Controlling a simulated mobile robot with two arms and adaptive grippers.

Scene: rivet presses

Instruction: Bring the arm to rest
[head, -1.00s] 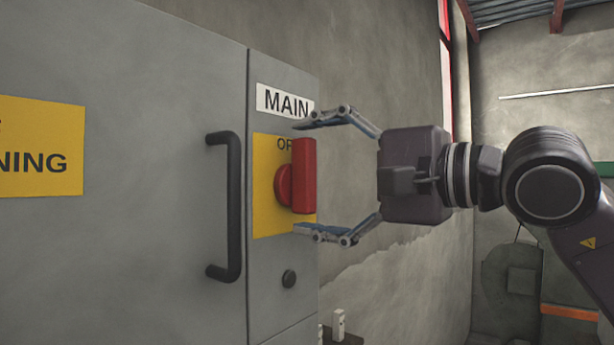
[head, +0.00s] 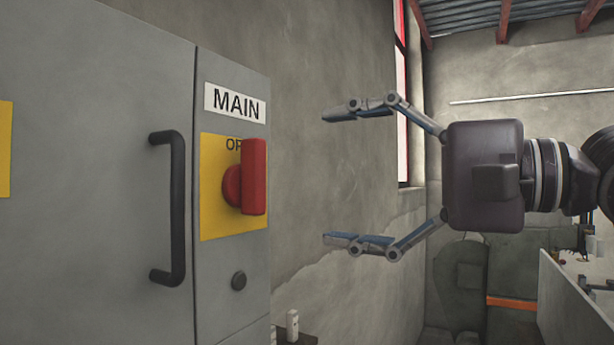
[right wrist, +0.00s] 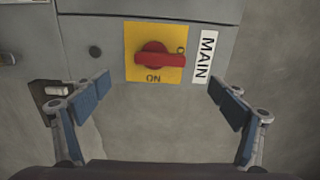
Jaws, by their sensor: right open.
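My right gripper (head: 345,178) is open and empty in the head view, to the right of the grey cabinet. A clear gap lies between its fingertips and the red rotary switch (head: 253,177). The switch handle stands upright in the head view, on a yellow plate (head: 213,200) below the MAIN label (head: 235,103). In the right wrist view the red switch (right wrist: 158,60) shows between the open fingers (right wrist: 158,88) but beyond them, with ON lettering on the plate. My left gripper is not in view.
The grey cabinet (head: 90,120) with a black bar handle (head: 176,208) fills the left of the head view. A small black knob (head: 239,281) sits below the switch. A concrete wall (head: 330,60) is behind my gripper. A pale panel (head: 565,310) stands at the lower right.

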